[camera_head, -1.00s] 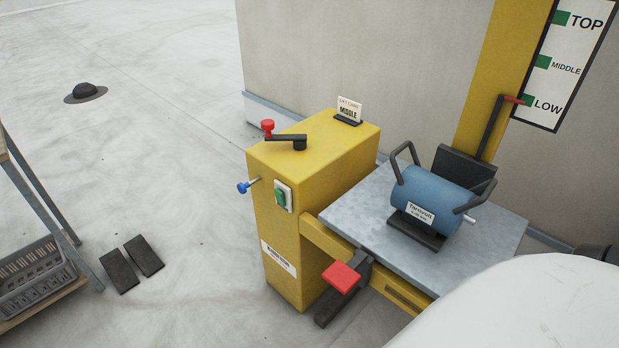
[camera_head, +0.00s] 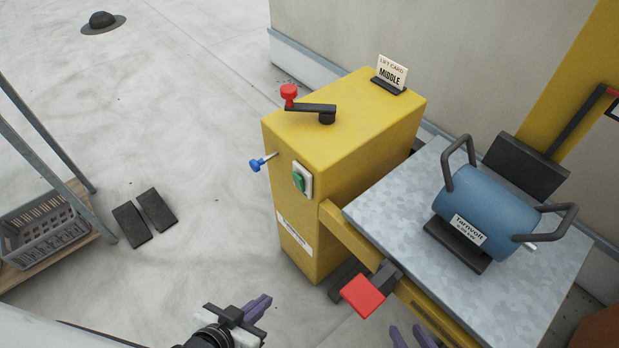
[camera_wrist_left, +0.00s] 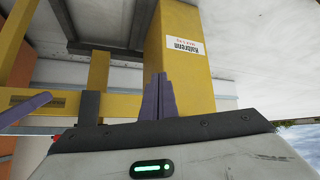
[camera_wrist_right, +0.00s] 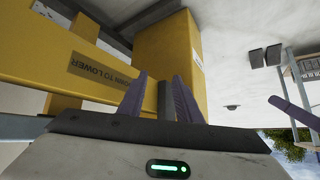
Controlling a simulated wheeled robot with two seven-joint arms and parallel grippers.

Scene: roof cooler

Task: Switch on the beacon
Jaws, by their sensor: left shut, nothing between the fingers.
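I cannot pick out a thing marked as a beacon. A yellow lift cabinet (camera_head: 340,165) stands in the middle of the head view. On it are a green rocker switch (camera_head: 299,181) in a pale frame, a blue knob (camera_head: 262,162) on a stem, and a black crank (camera_head: 309,109) with a red grip. My left gripper (camera_head: 265,304) is shut and empty, low in front of the cabinet; its fingers also show in the left wrist view (camera_wrist_left: 158,78). My right gripper (camera_head: 413,330) is at the bottom edge, open with nothing between its fingers; it also shows in the right wrist view (camera_wrist_right: 158,78).
A metal platform (camera_head: 405,205) carries a blue cylinder (camera_head: 485,205) with handles. A red pedal (camera_head: 362,296) sticks out below it. A card (camera_head: 392,70) reading MIDDLE stands on the cabinet. Dark pads (camera_head: 143,218), a grey crate (camera_head: 42,228) and a dark domed object (camera_head: 102,21) are left.

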